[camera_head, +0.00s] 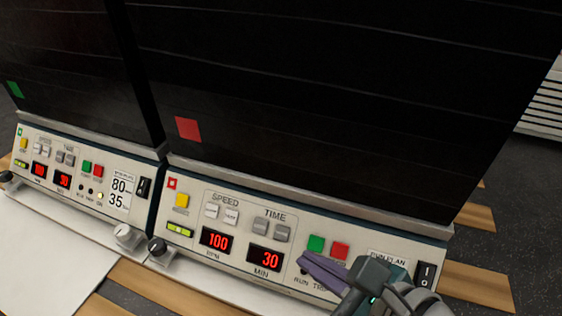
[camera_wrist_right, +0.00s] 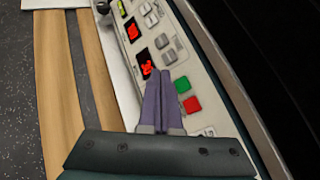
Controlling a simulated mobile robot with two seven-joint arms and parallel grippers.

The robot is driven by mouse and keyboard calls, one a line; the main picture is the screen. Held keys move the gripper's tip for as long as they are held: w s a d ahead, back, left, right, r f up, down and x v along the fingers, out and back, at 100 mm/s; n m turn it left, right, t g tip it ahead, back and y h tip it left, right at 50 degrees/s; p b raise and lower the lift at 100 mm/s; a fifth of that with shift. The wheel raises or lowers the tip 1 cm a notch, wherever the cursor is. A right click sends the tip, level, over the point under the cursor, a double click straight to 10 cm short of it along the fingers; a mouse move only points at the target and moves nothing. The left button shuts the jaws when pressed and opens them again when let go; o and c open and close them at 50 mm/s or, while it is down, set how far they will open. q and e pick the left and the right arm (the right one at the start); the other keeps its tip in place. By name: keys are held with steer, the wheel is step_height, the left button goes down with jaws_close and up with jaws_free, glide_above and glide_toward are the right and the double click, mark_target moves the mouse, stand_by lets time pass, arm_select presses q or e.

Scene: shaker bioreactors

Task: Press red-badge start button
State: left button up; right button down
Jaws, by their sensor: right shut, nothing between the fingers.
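The red-badge machine stands at the right in the head view, with a red square badge (camera_head: 188,129) on its dark front. Its control panel (camera_head: 190,244) carries a green button (camera_head: 316,243) beside a red button (camera_head: 340,250). My right gripper (camera_head: 304,260) is shut and empty, its purple fingers just below and left of the green button. In the right wrist view the fingertips (camera_wrist_right: 161,75) lie beside the green button (camera_wrist_right: 182,85), with the red button (camera_wrist_right: 192,105) close by. I cannot tell whether the fingers touch the panel. My left gripper is not in view.
A second machine with a green badge (camera_head: 14,90) stands at the left with its own similar panel. Displays (camera_head: 215,240) on the red-badge panel read 100 and 30.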

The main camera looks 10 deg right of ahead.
mark_target(320, 253)
steer(key=w+f+b, duration=0.1)
steer(key=w+d+f+b, duration=0.1)
steer(key=shift+w+d+f, duration=0.1)
steer(key=shift+d+f, duration=0.1)
steer(key=shift+f, duration=0.15)
steer(key=shift+w+d+f+b, duration=0.25)
steer(key=shift+w+b, duration=0.05)
steer(key=shift+w, duration=0.1)
stand_by(1.0)
steer(key=shift+d+f, duration=0.1)
stand_by(0.5)
steer(key=shift+w+d+f, duration=0.1)
steer(key=shift+w+f, duration=0.1)
steer(key=shift+w, duration=0.05)
